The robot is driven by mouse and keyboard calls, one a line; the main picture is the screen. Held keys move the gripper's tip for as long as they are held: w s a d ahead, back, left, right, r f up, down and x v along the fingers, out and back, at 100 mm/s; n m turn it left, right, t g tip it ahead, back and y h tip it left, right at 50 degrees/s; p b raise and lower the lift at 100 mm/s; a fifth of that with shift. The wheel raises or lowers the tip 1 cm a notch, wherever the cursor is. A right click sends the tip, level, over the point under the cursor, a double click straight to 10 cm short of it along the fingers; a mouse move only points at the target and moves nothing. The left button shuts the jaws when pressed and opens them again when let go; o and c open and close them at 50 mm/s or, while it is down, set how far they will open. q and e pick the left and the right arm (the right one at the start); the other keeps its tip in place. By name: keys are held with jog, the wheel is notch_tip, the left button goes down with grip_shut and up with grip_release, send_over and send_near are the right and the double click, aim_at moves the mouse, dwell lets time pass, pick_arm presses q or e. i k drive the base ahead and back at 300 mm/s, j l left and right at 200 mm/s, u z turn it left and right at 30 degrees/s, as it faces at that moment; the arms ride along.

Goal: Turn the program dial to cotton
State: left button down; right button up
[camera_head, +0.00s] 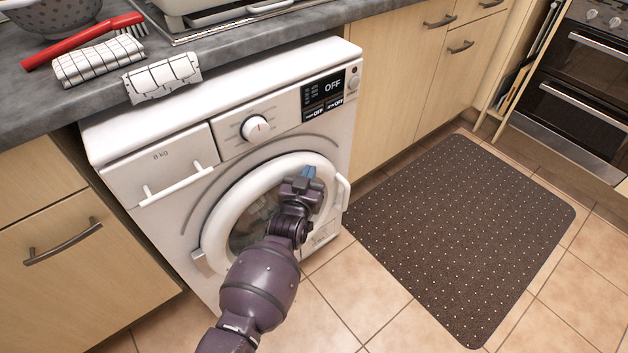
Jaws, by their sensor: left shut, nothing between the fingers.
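The white washing machine (152,215) stands under the grey worktop with its round door closed. The program dial (255,128) is a white knob on the upper front panel, with a small red mark on it. The labels around it are too small to read. The display (324,95) to its right reads OFF. My left gripper (309,172) is in front of the door's upper right part, below and to the right of the dial and apart from it. It is shut and empty, its fingertips pointing away from me. My right gripper is not in view.
A detergent drawer with a bar handle (176,186) is left of the dial. A checked cloth (162,77) hangs over the worktop edge above. A red brush (84,40) lies on the worktop. A dark dotted mat (460,235) covers the floor at right.

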aim_at(256, 131)
jog(key=k+l, duration=0.7)
jog(key=l, duration=0.15)
